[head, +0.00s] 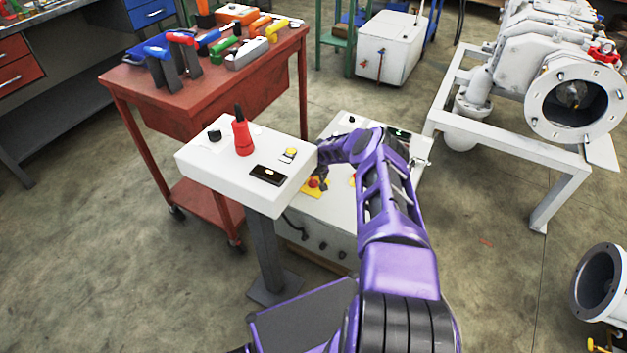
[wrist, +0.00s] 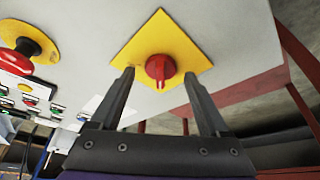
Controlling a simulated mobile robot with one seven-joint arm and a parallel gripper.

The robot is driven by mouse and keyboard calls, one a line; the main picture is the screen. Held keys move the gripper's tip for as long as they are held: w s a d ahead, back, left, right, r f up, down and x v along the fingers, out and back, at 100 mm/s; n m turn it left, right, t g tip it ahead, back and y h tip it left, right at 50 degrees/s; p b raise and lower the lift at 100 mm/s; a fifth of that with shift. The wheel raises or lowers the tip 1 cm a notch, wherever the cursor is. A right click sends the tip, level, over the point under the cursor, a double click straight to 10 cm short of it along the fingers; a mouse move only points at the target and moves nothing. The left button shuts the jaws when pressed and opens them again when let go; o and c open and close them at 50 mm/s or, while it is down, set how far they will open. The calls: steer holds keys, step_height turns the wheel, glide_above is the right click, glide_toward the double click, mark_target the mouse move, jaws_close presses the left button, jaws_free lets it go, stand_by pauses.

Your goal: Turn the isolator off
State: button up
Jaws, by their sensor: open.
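The isolator is a red rotary knob (wrist: 161,68) on a yellow diamond-shaped plate (wrist: 160,38), mounted on the pale face of a control cabinet. In the head view the yellow plate (head: 309,190) shows on the cabinet's panel, partly covered by my gripper (head: 321,177). In the wrist view my gripper (wrist: 158,74) is open, one finger on each side of the knob, with gaps between the fingers and the knob. The fingertips overlap the plate's lower edges in the picture. Whether they touch it I cannot tell.
A red mushroom button (wrist: 15,62) on a round yellow base sits left of the isolator. Open floor lies at the front left.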

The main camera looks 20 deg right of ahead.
jaws_close()
steer(key=shift+n+y, duration=0.3)
steer(key=shift+n, duration=0.3)
jaws_free()
steer(key=shift+r, duration=0.1)
steer(key=shift+r, duration=0.3)
steer(key=p+v, duration=0.4)
steer(key=v, duration=1.2)
steer(key=shift+s+r, duration=0.25)
steer(key=shift+s, duration=0.1)
